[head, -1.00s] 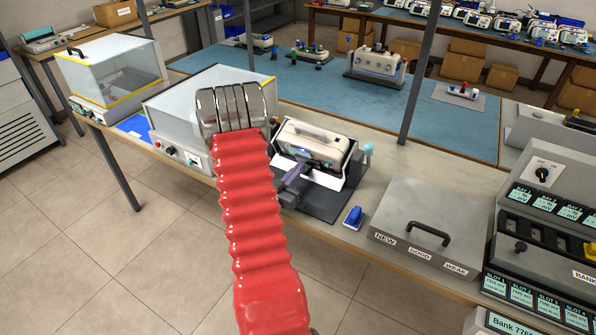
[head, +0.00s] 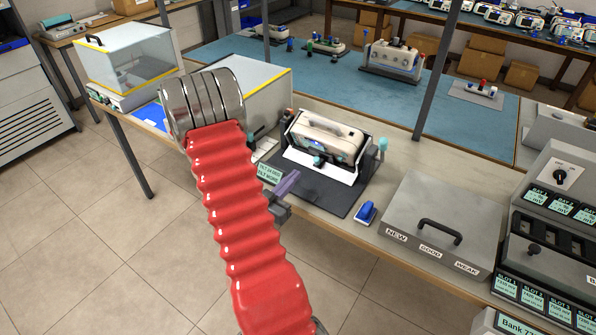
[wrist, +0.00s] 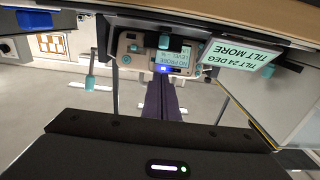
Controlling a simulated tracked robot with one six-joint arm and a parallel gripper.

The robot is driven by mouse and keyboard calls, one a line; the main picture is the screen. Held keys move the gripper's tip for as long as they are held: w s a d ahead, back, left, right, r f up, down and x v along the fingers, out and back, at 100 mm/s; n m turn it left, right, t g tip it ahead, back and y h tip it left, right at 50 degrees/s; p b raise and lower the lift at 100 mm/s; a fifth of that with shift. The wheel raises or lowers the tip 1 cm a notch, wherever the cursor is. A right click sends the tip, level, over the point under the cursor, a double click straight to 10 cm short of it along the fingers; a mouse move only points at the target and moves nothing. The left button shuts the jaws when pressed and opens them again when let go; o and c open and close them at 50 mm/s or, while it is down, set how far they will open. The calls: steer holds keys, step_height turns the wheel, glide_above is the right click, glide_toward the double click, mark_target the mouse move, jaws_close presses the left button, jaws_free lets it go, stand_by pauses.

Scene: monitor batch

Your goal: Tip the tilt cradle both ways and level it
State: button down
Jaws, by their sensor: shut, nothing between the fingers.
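The tilt cradle (head: 353,168) stands on a dark base plate (head: 308,192) on the bench and holds a cream monitor (head: 328,136) with a top handle. A teal knob (head: 382,145) stands at its right side. A small display (head: 270,173) beside it reads "TILT 24 DEG, TILT MORE"; it shows upside down in the wrist view (wrist: 237,62). The monitor's screen (wrist: 172,57) shows "NO PROBE" and "LEVEL". My gripper (head: 296,174) is shut and empty, its purple fingers in front of the cradle, apart from it in the head view. In the wrist view the fingers (wrist: 165,82) point toward the monitor's front.
A blue-handled tool (head: 366,212) lies right of the base plate. A grey lidded box (head: 440,215) and a battery bank (head: 545,240) stand farther right. Clear-sided boxes (head: 125,60) are at left. Open floor lies before the bench.

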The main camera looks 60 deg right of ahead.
steer(key=shift+a, duration=0.3)
steer(key=s+d+r+m+y, duration=0.2)
steer(key=s+r, duration=0.2)
steer(key=r, duration=0.2)
steer(key=f, duration=0.1)
steer(key=f+n+y, duration=0.1)
steer(key=f, duration=0.1)
steer(key=w+a+f+n+y, duration=0.1)
steer(key=shift+w+a+f+t, duration=0.1)
steer(key=shift+f+t, duration=0.2)
stand_by(0.3)
glide_toward(325, 170)
steer(key=d, duration=0.2)
steer(key=d+r, duration=0.1)
steer(key=shift+s+d+r, duration=0.1)
steer(key=shift+s+d, duration=0.25)
steer(key=shift+d+f, duration=0.35)
steer(key=shift+f, duration=0.35)
steer(key=shift+d+f, duration=0.3)
steer(key=shift+f, duration=0.45)
